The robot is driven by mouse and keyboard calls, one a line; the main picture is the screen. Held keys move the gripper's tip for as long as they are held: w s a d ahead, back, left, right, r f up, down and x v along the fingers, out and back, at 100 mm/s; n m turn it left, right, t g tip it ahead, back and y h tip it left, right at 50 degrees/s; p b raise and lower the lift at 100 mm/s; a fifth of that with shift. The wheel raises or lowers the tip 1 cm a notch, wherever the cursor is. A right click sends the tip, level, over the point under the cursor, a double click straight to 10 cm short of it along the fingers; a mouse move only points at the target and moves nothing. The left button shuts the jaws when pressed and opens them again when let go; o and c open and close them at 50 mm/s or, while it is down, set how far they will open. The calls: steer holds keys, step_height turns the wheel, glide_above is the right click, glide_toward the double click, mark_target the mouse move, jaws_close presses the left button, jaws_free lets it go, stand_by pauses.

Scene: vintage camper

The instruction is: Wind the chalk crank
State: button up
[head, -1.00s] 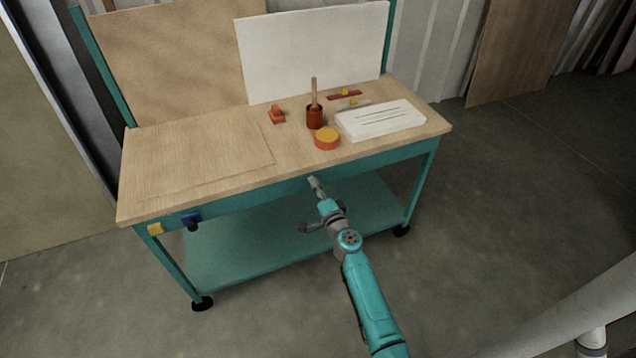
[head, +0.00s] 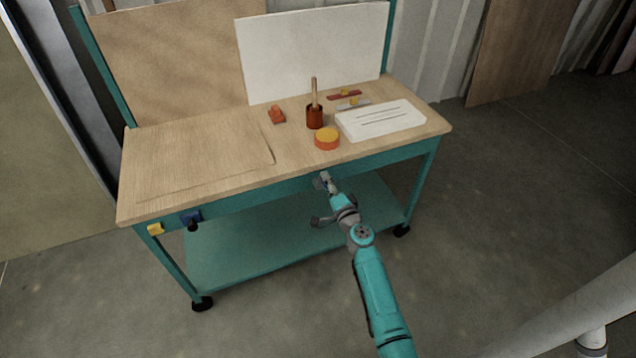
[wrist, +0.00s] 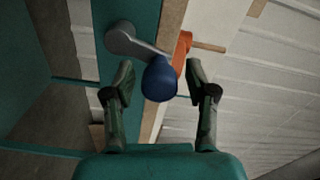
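The crank shows in the wrist view as a grey arm (wrist: 132,43) on the bench's teal front rail (wrist: 140,14), ending in a dark blue knob (wrist: 160,80). My gripper (wrist: 158,82) is open, with one finger on each side of the knob. Gaps show between the knob and both fingers, so it appears not to be gripped. In the head view my gripper (head: 325,180) is at the front rail, below the tabletop edge. The crank is mostly hidden there by my gripper.
The tabletop (head: 200,165) holds a brown-red pot with a wooden stick (head: 314,116), a yellow-topped orange round thing (head: 327,139), a white slotted block (head: 380,121) and a small orange piece (head: 277,115). A teal shelf (head: 260,245) lies below.

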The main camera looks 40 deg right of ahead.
stand_by(0.3)
steer(key=shift+v, duration=2.5)
steer(key=v, duration=1.2)
steer(key=shift+r, duration=0.1)
